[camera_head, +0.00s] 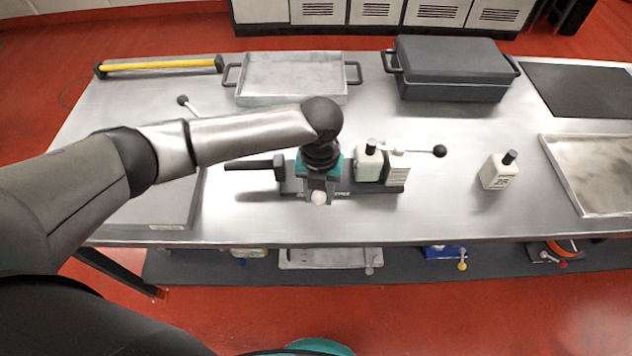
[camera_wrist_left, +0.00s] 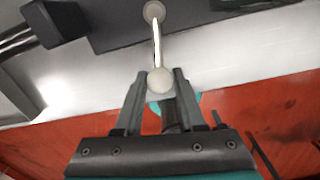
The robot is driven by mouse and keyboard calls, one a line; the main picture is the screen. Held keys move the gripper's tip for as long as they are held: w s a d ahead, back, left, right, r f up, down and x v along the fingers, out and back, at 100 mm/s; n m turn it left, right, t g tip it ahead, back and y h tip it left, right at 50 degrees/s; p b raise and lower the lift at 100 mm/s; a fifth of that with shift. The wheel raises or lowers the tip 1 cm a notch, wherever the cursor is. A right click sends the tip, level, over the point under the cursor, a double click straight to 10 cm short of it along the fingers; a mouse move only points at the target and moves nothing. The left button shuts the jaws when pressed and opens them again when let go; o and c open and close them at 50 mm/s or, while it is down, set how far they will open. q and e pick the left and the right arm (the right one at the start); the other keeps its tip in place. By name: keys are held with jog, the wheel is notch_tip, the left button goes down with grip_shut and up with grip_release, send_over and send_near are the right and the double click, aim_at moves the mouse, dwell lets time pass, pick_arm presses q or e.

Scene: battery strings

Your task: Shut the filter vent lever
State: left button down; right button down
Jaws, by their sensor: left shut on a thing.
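A lever with a pale ball knob (camera_wrist_left: 159,80) and a thin rod shows in the left wrist view. Its rod runs from the knob to a round pivot (camera_wrist_left: 154,12) on a dark unit. My left gripper (camera_wrist_left: 161,88) is shut on the knob, with one finger on each side of it. In the head view the pale knob (camera_head: 319,198) shows at the tip of my left gripper (camera_head: 318,188), in front of the dark base unit (camera_head: 390,187). My arm and gripper hide part of that unit and most of the rod. My right gripper is not in view.
A white bottle (camera_head: 368,163) and a black-knobbed lever (camera_head: 440,151) are beside the gripper. Another bottle (camera_head: 495,172) stands to the right on the steel table (camera_head: 450,222). A metal tray (camera_head: 300,97) and a dark case (camera_head: 452,65) sit at the back.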

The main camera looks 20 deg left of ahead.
pick_arm(q)
jog(key=shift+d, duration=0.1)
dwell(0.3)
jog(key=shift+w+d+r+n+p, duration=0.15)
jog(key=shift+d+n+p, duration=0.45)
jog(key=shift+n, duration=0.4)
jog(key=shift+w+d+n, duration=0.1)
jog(key=shift+n, duration=0.3)
jog(key=shift+p, duration=0.3)
